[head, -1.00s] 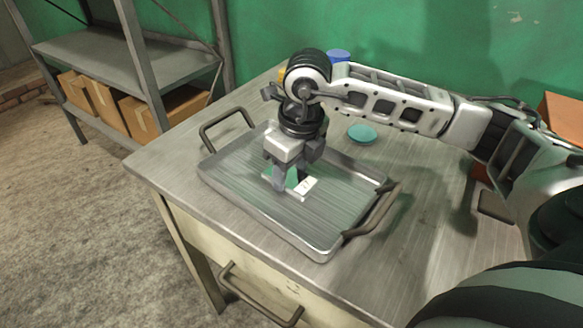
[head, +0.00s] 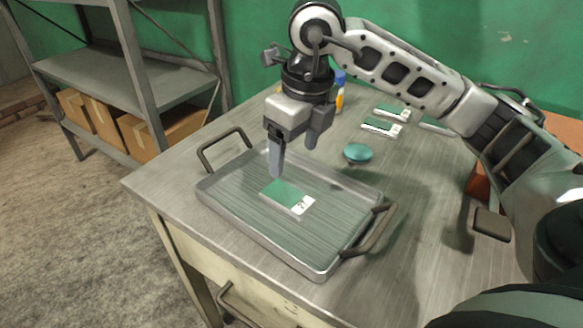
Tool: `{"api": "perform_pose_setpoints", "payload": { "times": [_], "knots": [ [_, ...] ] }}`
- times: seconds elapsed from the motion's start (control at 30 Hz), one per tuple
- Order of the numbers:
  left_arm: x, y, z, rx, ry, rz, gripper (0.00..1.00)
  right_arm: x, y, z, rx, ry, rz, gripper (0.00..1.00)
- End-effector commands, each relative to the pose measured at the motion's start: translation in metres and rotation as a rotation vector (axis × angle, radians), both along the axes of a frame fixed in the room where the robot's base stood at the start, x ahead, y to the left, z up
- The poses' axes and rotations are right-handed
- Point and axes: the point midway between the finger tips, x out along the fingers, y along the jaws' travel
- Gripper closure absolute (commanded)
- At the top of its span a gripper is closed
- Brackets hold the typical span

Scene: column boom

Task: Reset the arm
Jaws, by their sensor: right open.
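My right gripper (head: 293,160) hangs over the metal tray, fingers pointing down, apart and empty. The arm comes in from the right. Below it a green and white box (head: 287,196) lies flat in the metal tray (head: 213,202), near its middle, apart from the fingers as far as the view shows. The tray has a dark handle at each end and stands on the metal-topped table (head: 160,178). My left gripper is not in view.
Two similar green and white packs (head: 380,126) lie behind the tray at the right, near a round teal object (head: 357,153). A blue-capped bottle (head: 340,88) stands partly behind my arm. A shelf (head: 130,72) with cardboard boxes (head: 165,132) stands at the left.

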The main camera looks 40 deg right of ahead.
Motion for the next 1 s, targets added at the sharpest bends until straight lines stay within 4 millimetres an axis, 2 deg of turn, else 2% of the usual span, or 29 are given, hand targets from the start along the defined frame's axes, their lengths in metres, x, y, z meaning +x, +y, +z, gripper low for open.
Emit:
{"api": "perform_pose_setpoints", "payload": {
  "times": [0.1,0.2,0.77,0.87,0.93,1.0],
  "knots": [
    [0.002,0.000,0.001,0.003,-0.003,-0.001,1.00,-0.002,0.000,0.015,0.001,-0.003,-0.001,0.28],
    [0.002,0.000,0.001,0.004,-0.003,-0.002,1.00,-0.003,-0.001,0.019,-0.001,-0.001,-0.001,0.28],
    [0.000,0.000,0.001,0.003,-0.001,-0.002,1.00,-0.003,-0.001,0.021,0.000,0.000,-0.001,0.28],
    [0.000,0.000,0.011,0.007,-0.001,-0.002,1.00,-0.003,-0.001,0.031,0.000,0.000,-0.001,0.28],
    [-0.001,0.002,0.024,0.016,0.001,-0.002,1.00,-0.003,-0.001,0.047,0.000,-0.001,-0.001,0.28],
    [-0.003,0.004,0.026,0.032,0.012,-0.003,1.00,-0.003,-0.001,0.060,0.000,0.000,-0.001,0.28]
  ]
}}
